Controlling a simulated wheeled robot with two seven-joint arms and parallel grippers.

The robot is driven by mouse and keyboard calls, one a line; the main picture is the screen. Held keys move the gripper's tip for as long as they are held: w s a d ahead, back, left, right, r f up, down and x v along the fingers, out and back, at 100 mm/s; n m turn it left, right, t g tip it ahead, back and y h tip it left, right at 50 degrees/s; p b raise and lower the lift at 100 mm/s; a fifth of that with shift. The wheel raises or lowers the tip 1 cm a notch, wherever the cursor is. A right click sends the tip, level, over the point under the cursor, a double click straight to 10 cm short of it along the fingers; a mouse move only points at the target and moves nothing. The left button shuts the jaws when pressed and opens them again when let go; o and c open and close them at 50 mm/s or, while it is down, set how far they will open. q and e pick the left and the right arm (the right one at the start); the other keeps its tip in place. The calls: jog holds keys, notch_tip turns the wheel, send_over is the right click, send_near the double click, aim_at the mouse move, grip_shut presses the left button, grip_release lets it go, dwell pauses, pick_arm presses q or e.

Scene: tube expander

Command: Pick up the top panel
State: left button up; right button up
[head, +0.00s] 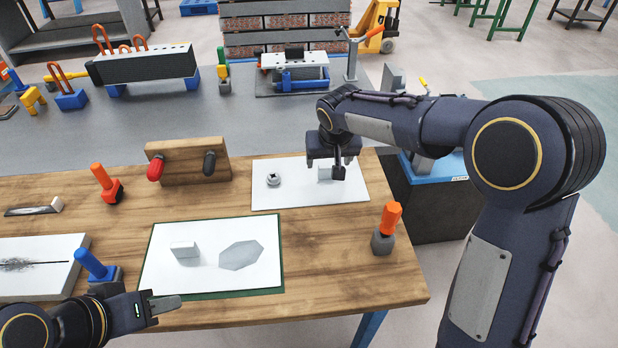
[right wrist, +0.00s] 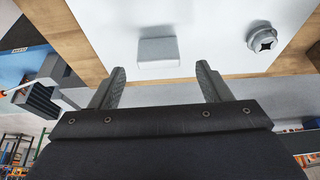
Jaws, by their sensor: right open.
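A flat white panel (head: 300,195) lies on the wooden table at the back right, with a round grey knob (head: 273,180) and a small white block (head: 325,174) on it. My right gripper (head: 339,172) points down over this panel at the block, partly hiding it. In the right wrist view its two fingers (right wrist: 161,70) are spread and empty, with the block (right wrist: 157,52) beyond and between their tips. The knob (right wrist: 265,38) is off to the right there. My left gripper (head: 165,303) is low at the front left, away from the panels; its finger gap is unclear.
An orange-handled tool (head: 388,228) stands at the right table edge. A wooden block (head: 188,160) with red and black handles stands behind.

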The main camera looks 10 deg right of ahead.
aim_at(328, 166)
jog(key=x, duration=0.4)
jog(key=shift+s+d+f, duration=0.1)
jog(key=shift+s+f, duration=0.05)
jog(key=c, duration=1.3)
jog(key=shift+c, duration=0.4)
